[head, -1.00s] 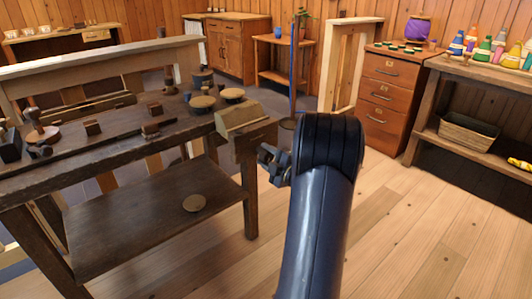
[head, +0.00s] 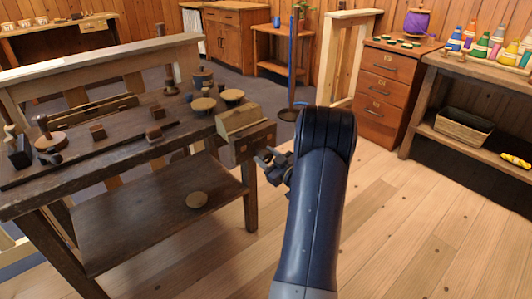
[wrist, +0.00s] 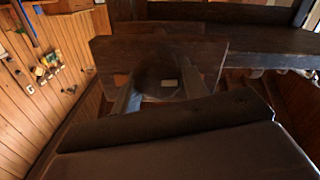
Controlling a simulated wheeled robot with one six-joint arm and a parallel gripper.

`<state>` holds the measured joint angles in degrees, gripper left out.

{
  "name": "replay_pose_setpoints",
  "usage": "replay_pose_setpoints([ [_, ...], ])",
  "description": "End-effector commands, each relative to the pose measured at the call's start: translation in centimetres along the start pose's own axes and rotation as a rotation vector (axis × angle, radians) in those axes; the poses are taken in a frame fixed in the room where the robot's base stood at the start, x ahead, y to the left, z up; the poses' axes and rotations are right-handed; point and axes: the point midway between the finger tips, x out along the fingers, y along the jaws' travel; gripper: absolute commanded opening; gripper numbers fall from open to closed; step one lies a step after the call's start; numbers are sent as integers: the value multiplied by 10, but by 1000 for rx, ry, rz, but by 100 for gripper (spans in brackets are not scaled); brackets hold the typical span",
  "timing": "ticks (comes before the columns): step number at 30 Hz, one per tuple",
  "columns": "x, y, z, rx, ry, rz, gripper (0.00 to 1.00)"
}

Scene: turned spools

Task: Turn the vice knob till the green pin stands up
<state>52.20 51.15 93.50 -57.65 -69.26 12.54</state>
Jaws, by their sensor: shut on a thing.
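The vice (head: 253,140) is on the right end of the dark workbench, with a pale wooden block on top and a darker front jaw. In the wrist view its dark wooden face (wrist: 103,52) fills the middle. A dark round knob (wrist: 158,72) stands out from that face. My gripper (head: 264,160) is at the front of the vice, and in the wrist view its two fingers (wrist: 162,92) are on either side of the knob, shut on it. A small pale patch shows at the knob's middle. I cannot make out the green pin in either view.
The workbench (head: 100,165) carries several turned pieces and blocks on top. A drawer cabinet (head: 388,90) and a shelf with cones are at the right. The floor (head: 420,220) right of my arm is clear.

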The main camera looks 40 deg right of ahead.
Motion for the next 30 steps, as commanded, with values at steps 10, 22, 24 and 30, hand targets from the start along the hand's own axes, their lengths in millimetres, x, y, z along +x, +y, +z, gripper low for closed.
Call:
replay_pose_setpoints([
  [10,-2,2,2,337,-9,2,19],
  [22,-2,4,3,716,-9,3,19],
  [24,-2,4,3,783,-9,4,19],
  [30,-2,5,4,973,-9,5,19],
])
